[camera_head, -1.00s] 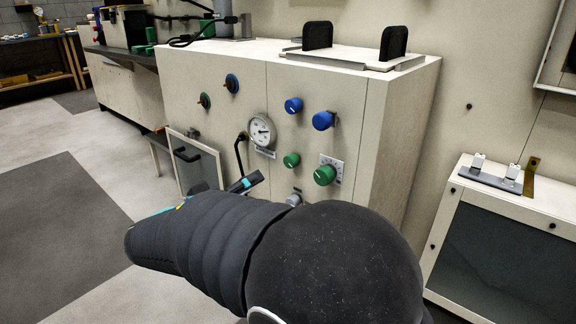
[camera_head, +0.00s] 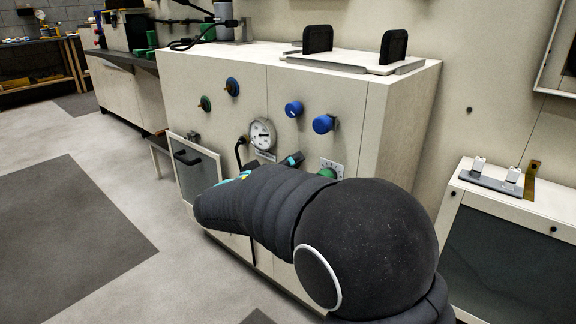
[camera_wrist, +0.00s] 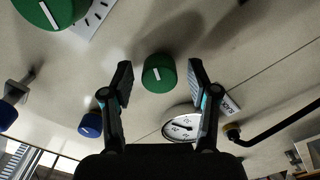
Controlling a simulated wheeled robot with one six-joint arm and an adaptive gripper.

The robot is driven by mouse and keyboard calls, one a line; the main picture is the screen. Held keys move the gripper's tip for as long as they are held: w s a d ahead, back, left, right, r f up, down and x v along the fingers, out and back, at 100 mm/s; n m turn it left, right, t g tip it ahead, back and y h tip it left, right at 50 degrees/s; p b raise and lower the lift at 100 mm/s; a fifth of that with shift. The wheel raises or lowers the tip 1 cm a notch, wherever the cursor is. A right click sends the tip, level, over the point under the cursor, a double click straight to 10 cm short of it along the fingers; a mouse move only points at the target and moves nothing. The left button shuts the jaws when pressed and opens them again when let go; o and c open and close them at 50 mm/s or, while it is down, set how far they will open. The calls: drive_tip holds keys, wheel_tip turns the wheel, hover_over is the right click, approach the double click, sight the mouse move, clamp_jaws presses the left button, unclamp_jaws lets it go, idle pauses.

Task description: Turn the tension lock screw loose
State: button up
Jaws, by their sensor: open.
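A small green knob (camera_wrist: 159,73) with a white line sits on the pale panel in the wrist view. It lies between the two fingers of my gripper (camera_wrist: 160,90), which is open with a gap on both sides of the knob. In the head view one blue-marked finger of my gripper (camera_head: 294,159) shows at the panel, and my arm hides the small knob. A larger green knob (camera_wrist: 47,10) with a scale plate is beside it. It shows partly behind my arm in the head view (camera_head: 327,173). I cannot tell from markings which one is the tension lock screw.
Two blue knobs (camera_head: 293,109) (camera_head: 323,123) sit above on the cabinet front. A round gauge (camera_head: 263,133) is to the left, with a black bent handle (camera_head: 240,152) beside it. A framed glass door (camera_head: 196,170) stands open at the lower left.

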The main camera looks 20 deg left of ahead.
clamp_jaws()
